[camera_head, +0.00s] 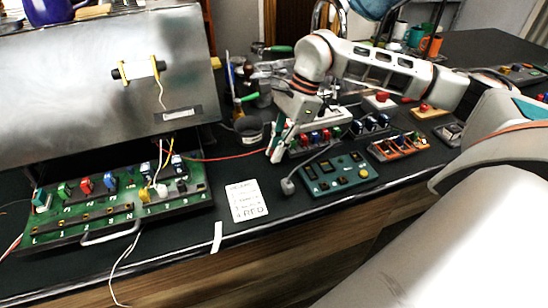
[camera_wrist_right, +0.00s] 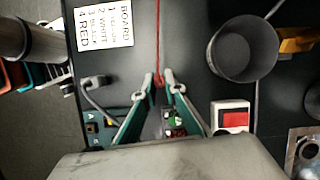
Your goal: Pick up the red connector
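A red wire (camera_head: 225,158) runs from the green board (camera_head: 75,212) across the dark bench to my right gripper (camera_head: 276,145). In the right wrist view the red wire (camera_wrist_right: 158,45) comes down to a small red end between the fingertips of my right gripper (camera_wrist_right: 157,78). The fingertips are close together on either side of it. I cannot tell whether they press on it, and the connector's shape is not clear. The board carries several coloured connectors, with yellow and white wires near its right part. My left gripper is not in view.
A printed card (camera_head: 246,200) lies on the bench. A teal button box (camera_head: 335,175) with a grey cable plug stands near the right gripper. A dark cup (camera_head: 248,131) is behind it. Connector racks (camera_head: 398,146) crowd the right. A metal brewer housing (camera_head: 90,85) overhangs the board.

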